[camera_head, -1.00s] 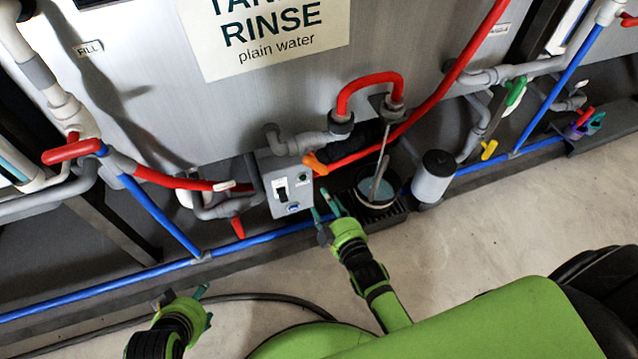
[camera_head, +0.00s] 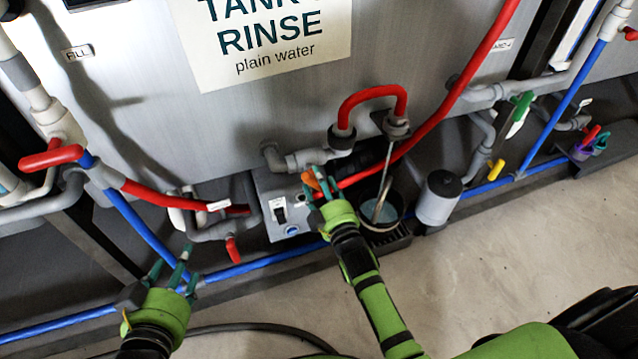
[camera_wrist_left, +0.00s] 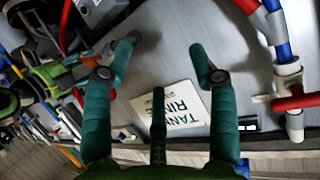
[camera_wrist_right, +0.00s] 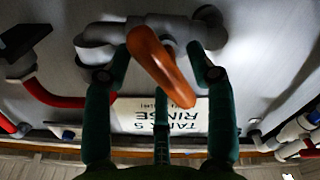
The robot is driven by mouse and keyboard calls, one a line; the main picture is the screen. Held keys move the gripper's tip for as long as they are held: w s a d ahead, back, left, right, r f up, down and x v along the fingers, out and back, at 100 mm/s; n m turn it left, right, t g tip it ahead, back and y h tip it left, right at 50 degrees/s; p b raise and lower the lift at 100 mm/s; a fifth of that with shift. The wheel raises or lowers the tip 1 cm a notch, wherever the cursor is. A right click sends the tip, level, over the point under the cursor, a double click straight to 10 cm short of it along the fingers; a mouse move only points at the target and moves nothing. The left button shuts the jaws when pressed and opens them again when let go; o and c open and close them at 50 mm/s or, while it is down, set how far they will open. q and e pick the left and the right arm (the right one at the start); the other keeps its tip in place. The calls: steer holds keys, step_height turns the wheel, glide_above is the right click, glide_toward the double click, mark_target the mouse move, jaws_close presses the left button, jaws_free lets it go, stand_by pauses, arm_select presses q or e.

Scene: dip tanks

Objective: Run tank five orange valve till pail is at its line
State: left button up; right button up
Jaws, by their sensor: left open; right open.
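The orange valve handle (camera_wrist_right: 162,66) sits on a grey pipe fitting at the tank's foot; it also shows in the head view (camera_head: 312,183). My right gripper (camera_head: 318,183) is open, with its fingers on both sides of the handle; in the right wrist view the handle lies between the fingertips. I cannot tell whether they touch. The pail (camera_head: 384,208) stands right of my right gripper, with a thin rod leaning in it; its line cannot be made out. My left gripper (camera_head: 170,268) is open and empty at the lower left, also in the left wrist view (camera_wrist_left: 165,60).
A grey switch box (camera_head: 277,205) is just left of my right gripper. A grey canister (camera_head: 438,198) stands right of the pail. Red hoses and a blue pipe (camera_head: 150,230) run along the tank. The floor (camera_head: 520,240) at right is clear.

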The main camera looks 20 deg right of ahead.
arm_select(q)
steer(key=shift+w+d+r+t, duration=0.15)
steer(key=shift+r, duration=0.2)
steer(key=shift+w+d+r+t, duration=0.1)
steer(key=shift+r+t, duration=0.05)
steer(key=shift+r, duration=0.2)
arm_select(e)
steer(key=shift+w, duration=0.4)
jaws_close()
steer(key=m+p, duration=0.2)
steer(key=shift+r+m, duration=0.1)
steer(key=shift+m, duration=0.3)
steer(key=m+p, duration=0.1)
steer(key=m, duration=0.1)
steer(key=shift+m, duration=0.7)
arm_select(q)
steer(key=s+a+f+g+y, duration=0.1)
steer(key=s+a+f+g, duration=0.2)
steer(key=s+f+g, duration=0.2)
steer(key=s+a+f+n+g+y, duration=0.1)
steer(key=s+a+f+g, duration=0.2)
steer(key=s+f+g, duration=0.2)
steer(key=shift+s+a+f+y+p, duration=0.2)
steer(key=shift+s+f+y+p, duration=0.15)
steer(key=shift+s+f, duration=1.25)
arm_select(e)
steer(key=shift+f+m, duration=0.25)
steer(key=shift+m, duration=0.35)
